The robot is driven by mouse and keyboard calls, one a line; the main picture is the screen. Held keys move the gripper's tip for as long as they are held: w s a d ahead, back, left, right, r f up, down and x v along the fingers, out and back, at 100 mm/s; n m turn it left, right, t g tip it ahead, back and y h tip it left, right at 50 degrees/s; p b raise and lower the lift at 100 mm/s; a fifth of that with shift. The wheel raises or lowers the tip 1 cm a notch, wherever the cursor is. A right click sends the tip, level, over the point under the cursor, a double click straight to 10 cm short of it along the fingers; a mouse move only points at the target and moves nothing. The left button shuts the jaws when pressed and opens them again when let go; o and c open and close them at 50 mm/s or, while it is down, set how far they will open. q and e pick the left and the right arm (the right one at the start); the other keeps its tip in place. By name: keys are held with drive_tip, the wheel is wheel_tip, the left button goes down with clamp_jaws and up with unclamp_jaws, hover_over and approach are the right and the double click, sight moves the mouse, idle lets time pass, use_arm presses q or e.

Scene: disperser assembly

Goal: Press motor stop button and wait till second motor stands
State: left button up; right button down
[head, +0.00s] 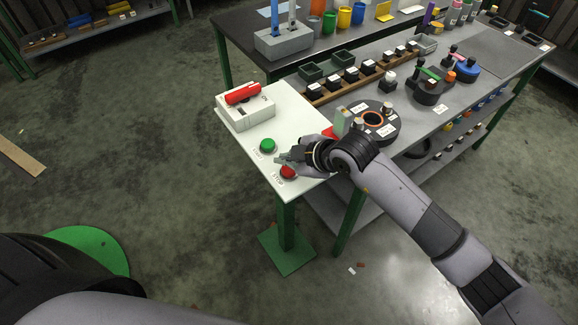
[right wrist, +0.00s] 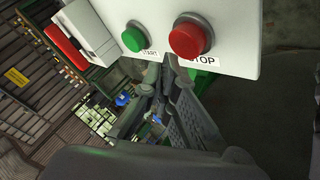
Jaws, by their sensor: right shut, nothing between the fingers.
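The red stop button (head: 288,172) sits near the front corner of a white panel (head: 232,140), with the green start button (head: 267,146) beside it. In the right wrist view the red button (right wrist: 190,36) is above the STOP label and the green button (right wrist: 134,37) is by the START label. My right gripper (head: 281,158) is shut and empty, its tips close to the panel between the two buttons. I cannot tell whether it touches either button. A dark round motor-like unit (head: 391,124) with an orange ring stands on the bench; whether it turns cannot be seen. My left gripper is out of view.
A white box with a red handle (head: 243,94) stands on the panel's back part. The grey bench (head: 425,125) behind holds blocks, small trays and coloured cups. A green foot plate (head: 286,251) is on the floor below. Open floor lies to the left.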

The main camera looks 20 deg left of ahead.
sight(287, 170)
drive_tip(key=shift+f, duration=0.1)
idle(0.6)
drive_tip(key=shift+f, duration=0.3)
drive_tip(key=shift+f+b, duration=0.8)
drive_tip(key=shift+f, duration=0.2)
idle(0.8)
drive_tip(key=shift+r, duration=0.1)
drive_tip(key=shift+r+p, duration=1.2)
drive_tip(key=shift+r, duration=0.1)
wheel_tip(287, 170, up, 5)
drive_tip(key=p, duration=0.4)
